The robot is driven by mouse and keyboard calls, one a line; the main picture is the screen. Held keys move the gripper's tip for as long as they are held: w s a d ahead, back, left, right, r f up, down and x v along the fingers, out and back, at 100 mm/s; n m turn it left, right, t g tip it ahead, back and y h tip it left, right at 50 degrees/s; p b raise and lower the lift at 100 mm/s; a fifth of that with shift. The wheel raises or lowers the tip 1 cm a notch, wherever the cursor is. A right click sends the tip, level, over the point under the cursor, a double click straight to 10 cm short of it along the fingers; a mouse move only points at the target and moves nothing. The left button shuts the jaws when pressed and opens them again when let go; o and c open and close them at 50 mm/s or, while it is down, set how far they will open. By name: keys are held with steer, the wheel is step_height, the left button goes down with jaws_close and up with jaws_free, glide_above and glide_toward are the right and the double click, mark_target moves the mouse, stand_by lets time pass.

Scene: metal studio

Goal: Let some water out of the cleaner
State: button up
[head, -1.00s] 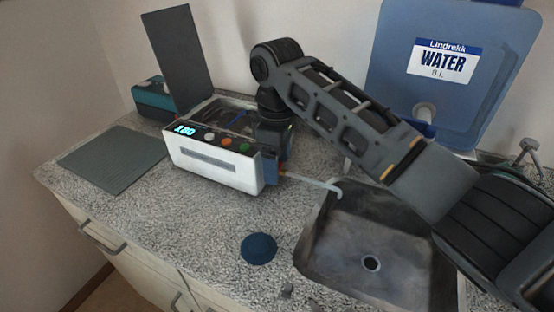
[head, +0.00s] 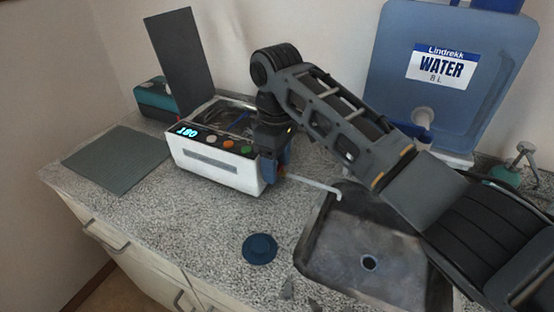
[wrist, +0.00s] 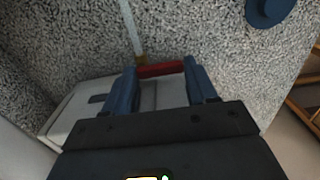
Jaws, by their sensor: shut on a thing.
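The cleaner (head: 217,167) is a white box with a lit display, coloured buttons and an open top, its dark lid (head: 180,60) standing upright behind. In the wrist view its pale casing (wrist: 80,108) lies under my gripper (wrist: 163,72). The blue fingers are shut on a red valve handle (wrist: 160,70) at the cleaner's side. In the head view my gripper (head: 276,165) is at the cleaner's right side and the handle is hidden. A thin pale drain tube (head: 316,184) runs from there to the sink's edge. I cannot see water flowing from it.
The metal sink (head: 335,265) is at the right. A blue water tank (head: 390,90) stands behind it. A dark blue round cap (head: 260,248) lies on the speckled counter (head: 150,215). A grey mat (head: 117,160) and a teal box (head: 153,97) are at the left.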

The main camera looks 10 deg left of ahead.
steer(key=o, duration=0.8)
steer(key=shift+r+b, duration=0.5)
steer(key=shift+r, duration=3.4)
